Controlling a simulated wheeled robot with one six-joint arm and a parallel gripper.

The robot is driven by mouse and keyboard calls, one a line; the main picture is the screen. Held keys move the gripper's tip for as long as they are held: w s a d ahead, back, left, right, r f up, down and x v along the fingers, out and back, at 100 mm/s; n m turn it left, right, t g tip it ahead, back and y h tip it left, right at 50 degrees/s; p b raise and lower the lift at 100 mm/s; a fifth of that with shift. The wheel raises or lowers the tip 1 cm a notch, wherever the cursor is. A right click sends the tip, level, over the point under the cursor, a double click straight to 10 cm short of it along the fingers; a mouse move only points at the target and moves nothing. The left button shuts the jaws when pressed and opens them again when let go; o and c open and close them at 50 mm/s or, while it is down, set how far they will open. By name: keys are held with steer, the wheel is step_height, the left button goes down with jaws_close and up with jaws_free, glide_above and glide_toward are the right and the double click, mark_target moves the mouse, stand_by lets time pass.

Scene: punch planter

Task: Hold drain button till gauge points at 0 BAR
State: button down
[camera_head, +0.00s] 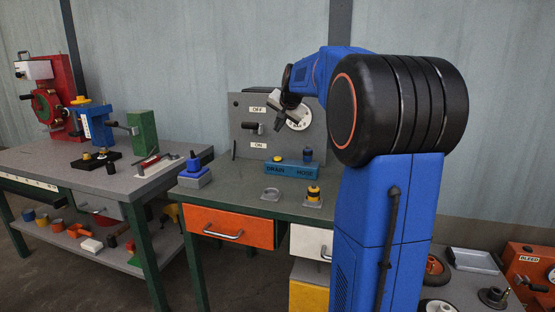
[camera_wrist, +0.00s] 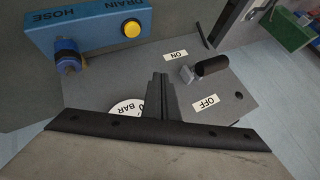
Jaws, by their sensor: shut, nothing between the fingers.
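The blue drain block (camera_head: 291,169), labelled DRAIN and HOSE, sits on the green workbench; it also shows at upper left in the wrist view (camera_wrist: 92,24). The round yellow drain button (camera_wrist: 131,30) is on it, beside a blue hose fitting (camera_wrist: 67,56). The white gauge (camera_head: 300,117) is on the grey upright panel. In the wrist view the gauge (camera_wrist: 124,107) is partly covered by my gripper, with BAR legible and its needle hidden. My gripper (camera_wrist: 160,77) is shut and empty, near the panel and apart from the button.
The grey panel (camera_head: 247,141) carries a black-handled lever (camera_wrist: 211,66) between ON and OFF labels. A blue fixture (camera_head: 195,174), a grey ring (camera_head: 271,195) and a yellow-black fitting (camera_head: 313,195) stand on the bench. Another workbench (camera_head: 45,160) with equipment is at left.

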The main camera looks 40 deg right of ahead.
mark_target(279, 159)
steer(key=shift+f, duration=0.1)
stand_by(0.3)
steer(key=shift+f, duration=4.25)
steer(key=shift+f, duration=0.15)
steer(key=shift+f, duration=0.3)
steer(key=shift+f, duration=0.4)
steer(key=shift+r, duration=0.85)
steer(key=shift+r, duration=2.5)
